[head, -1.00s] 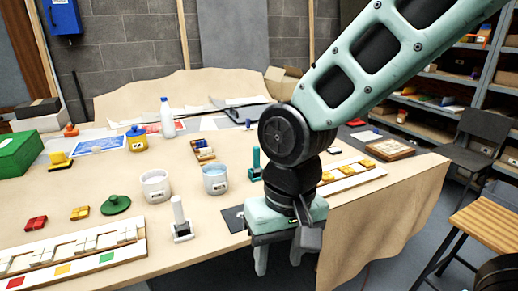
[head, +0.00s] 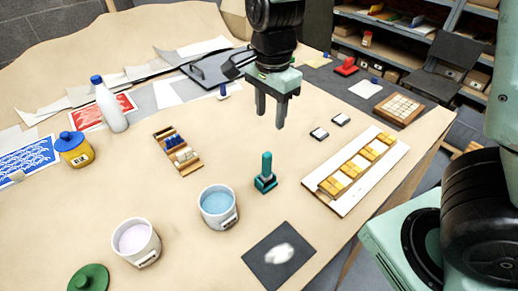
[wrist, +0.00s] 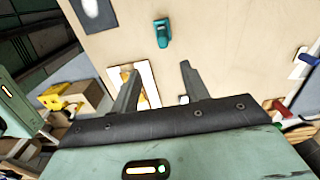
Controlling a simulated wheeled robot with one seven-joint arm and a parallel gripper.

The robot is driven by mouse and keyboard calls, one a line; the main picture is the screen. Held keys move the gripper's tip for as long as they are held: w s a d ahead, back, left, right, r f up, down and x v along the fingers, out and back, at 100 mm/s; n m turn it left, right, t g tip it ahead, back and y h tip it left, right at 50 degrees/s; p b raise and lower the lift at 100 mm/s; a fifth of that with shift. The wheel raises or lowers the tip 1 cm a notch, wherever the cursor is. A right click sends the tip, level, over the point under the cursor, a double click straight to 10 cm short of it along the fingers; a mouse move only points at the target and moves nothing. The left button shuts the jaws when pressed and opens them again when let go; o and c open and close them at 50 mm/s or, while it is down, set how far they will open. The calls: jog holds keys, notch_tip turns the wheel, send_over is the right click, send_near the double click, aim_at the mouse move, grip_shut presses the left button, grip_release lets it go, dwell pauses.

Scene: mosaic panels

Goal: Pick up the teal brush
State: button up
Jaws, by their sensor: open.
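The teal brush (head: 265,173) stands upright on the table in the head view, its handle pointing up, right of the bucket of blue liquid. It also shows in the wrist view (wrist: 162,33), beyond the fingertips. My gripper (head: 270,110) is open and empty, its fingers pointing down above the table behind the brush. Its two fingers also show in the wrist view (wrist: 157,80), spread apart, with the brush lying beyond the gap between them. The gripper and the brush are apart.
A blue-liquid bucket (head: 217,206) stands left of the brush, with a white-liquid bucket (head: 136,241) farther left. A white board with yellow tiles (head: 334,203) lies to the right. A dark sheet (head: 262,262) lies in front. The table around the brush is bare.

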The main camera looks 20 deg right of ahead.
aim_at(267, 162)
jog(key=f, duration=0.8)
jog(key=f+p, duration=0.1)
jog(key=f, duration=0.3)
jog(key=shift+w+d, duration=0.1)
jog(key=shift+w, duration=0.2)
jog(key=shift+f+p, duration=0.8)
jog(key=shift+f, duration=1.85)
grip_shut()
